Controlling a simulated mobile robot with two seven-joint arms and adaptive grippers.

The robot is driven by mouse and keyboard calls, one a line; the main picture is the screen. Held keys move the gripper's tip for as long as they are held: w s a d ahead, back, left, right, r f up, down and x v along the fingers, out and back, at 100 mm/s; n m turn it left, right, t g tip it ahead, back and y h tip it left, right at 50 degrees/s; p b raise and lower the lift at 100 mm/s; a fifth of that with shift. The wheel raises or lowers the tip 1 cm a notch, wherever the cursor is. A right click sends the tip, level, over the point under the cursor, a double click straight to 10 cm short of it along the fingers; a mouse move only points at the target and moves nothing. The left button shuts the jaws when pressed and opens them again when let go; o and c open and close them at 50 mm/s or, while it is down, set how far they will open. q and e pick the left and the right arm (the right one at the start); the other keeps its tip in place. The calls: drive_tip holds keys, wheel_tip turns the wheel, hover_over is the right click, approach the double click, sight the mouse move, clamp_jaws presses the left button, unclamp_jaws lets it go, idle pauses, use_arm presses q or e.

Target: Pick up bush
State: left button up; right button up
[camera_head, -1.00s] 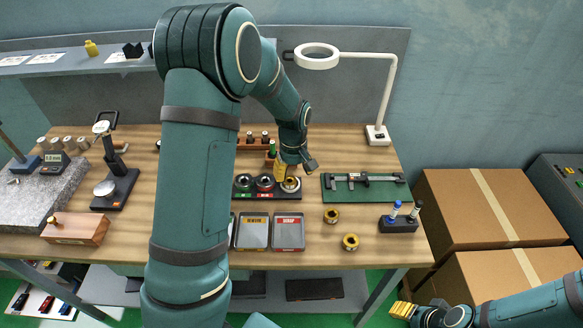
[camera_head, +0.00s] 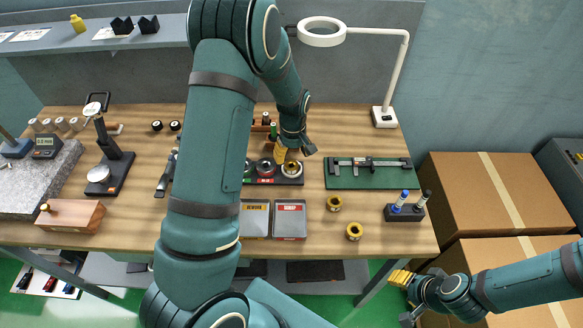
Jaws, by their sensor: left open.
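Two brass bushes lie apart on the wooden bench: one bush (camera_head: 334,203) below the green caliper mat, and another bush (camera_head: 353,231) nearer the front edge. A third brass ring (camera_head: 292,169) sits in the right place of a dark holder (camera_head: 290,181). My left gripper (camera_head: 281,156), with yellow fingertips, is open, pointing down beside that ring, at its upper left. Whether it touches the ring cannot be told. My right gripper (camera_head: 398,278) is low at the right, beyond the bench's front edge; its jaw opening is unclear.
Two trays, one rework tray (camera_head: 254,221) and one red-labelled scrap tray (camera_head: 290,221), stand near the front edge. A marker stand (camera_head: 404,212) is at the right. A magnifier lamp (camera_head: 390,85) rises at the back right. Cardboard boxes (camera_head: 480,190) stand right of the bench.

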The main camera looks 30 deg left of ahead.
sight(292, 166)
use_arm(q)
drive_tip(key=shift+s+f, duration=0.15)
drive_tip(key=shift+f, duration=0.45)
wheel_tip(292, 166, down, 4)
drive_tip(key=shift+f, duration=0.1)
drive_tip(key=shift+s+d, duration=0.1)
clamp_jaws()
